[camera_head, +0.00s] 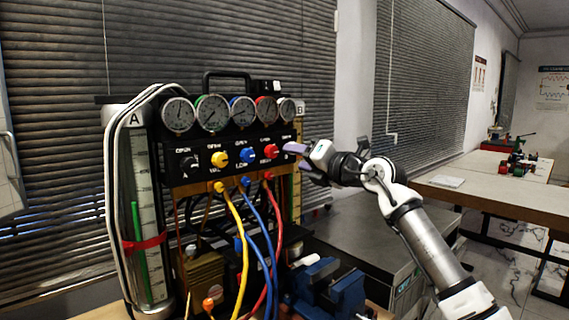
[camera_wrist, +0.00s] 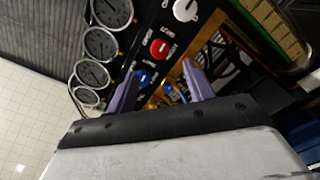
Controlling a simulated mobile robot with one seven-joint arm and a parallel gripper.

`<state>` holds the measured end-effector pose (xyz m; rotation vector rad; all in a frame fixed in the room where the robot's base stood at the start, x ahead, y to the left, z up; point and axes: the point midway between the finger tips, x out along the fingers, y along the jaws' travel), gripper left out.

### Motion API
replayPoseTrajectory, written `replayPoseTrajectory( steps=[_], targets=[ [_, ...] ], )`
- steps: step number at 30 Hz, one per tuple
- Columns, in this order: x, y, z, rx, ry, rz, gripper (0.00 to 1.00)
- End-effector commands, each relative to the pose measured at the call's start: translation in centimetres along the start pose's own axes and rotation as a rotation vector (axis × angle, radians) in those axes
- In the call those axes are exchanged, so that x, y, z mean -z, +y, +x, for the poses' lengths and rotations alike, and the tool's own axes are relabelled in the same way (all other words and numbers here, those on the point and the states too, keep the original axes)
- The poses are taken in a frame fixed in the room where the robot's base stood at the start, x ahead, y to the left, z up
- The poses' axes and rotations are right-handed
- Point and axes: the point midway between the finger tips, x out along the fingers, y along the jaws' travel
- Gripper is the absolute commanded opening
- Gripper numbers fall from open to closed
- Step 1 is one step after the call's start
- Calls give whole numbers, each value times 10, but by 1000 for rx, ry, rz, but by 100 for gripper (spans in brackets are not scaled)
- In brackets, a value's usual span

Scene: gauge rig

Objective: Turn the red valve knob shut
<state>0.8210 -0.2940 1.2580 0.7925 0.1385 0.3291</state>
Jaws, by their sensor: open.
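The red valve knob (camera_head: 271,151) is on the black front panel of the gauge rig (camera_head: 200,172), right of the blue knob (camera_head: 248,156) and yellow knob (camera_head: 220,158). My gripper (camera_head: 297,160) is open, its purple fingers just right of the red knob in the head view. In the wrist view the red knob (camera_wrist: 158,48) shows beyond the fingertips, above the gap of my gripper (camera_wrist: 161,82). The fingers look apart from the knob, with nothing between them. The exact depth gap cannot be told.
Several round gauges (camera_head: 212,113) line the rig's top. Yellow, blue (camera_head: 262,230) and red hoses hang below the knobs. A pale knob (camera_wrist: 186,10) sits beyond the red one in the wrist view. A blue vise (camera_head: 340,290) stands below; a grey cabinet (camera_head: 350,235) is behind.

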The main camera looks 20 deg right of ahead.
Motion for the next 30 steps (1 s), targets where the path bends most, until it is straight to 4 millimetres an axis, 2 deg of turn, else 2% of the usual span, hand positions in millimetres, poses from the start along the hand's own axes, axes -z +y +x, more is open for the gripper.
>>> replayPoseTrajectory(
  steps=[3, 9, 30],
  targets=[
    [1, -2, -24, 1, -2, 0, 52],
    [0, 0, -45, 0, 0, 0, 52],
    [0, 0, -48, 0, 0, 1, 52]
  ],
)
